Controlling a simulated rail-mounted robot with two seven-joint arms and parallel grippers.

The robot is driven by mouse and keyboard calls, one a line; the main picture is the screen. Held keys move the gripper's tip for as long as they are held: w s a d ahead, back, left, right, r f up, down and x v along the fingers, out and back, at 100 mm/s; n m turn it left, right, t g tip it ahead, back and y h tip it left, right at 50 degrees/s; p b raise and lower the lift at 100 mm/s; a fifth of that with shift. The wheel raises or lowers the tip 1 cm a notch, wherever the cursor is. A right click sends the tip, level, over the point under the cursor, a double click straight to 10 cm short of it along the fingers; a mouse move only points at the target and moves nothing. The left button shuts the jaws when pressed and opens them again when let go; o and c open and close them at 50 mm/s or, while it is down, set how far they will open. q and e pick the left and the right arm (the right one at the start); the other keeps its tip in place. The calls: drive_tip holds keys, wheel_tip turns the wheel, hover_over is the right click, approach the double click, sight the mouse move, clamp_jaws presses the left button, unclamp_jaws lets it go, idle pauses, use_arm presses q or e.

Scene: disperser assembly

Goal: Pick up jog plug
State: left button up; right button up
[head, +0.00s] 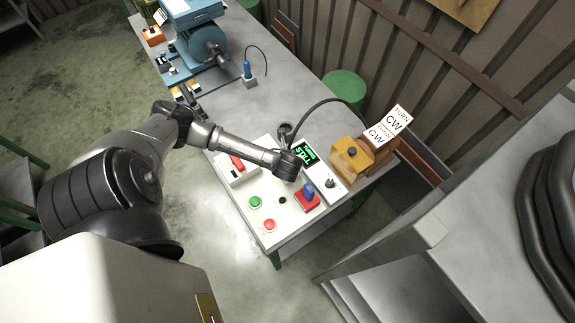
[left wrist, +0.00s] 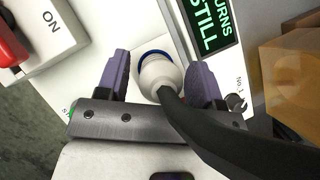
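A white plug with a blue ring (left wrist: 158,72) stands on the white panel in the left wrist view. A thick black cable (left wrist: 215,130) leaves it toward the lower right. My left gripper (left wrist: 160,75) is open, with one purple-grey finger on each side of the plug; a gap shows at the left finger. In the head view the end of my left arm (head: 289,164) is over the panel and hides the fingertips and plug. A blue plug (head: 247,69) stands in a grey block farther back. No label tells me which plug is the jog plug. My right gripper is out of view.
The white panel (head: 240,197) carries a red switch (head: 236,161), a green-lit display (head: 307,155), green and red buttons, and a blue knob on a red base (head: 308,197). An orange-brown box (head: 350,156) stands right. A blue machine (head: 203,42) is at the back. The middle bench is clear.

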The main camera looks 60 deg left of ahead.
use_arm(q)
drive_tip(key=c, duration=0.9)
drive_tip(key=shift+r, duration=0.15)
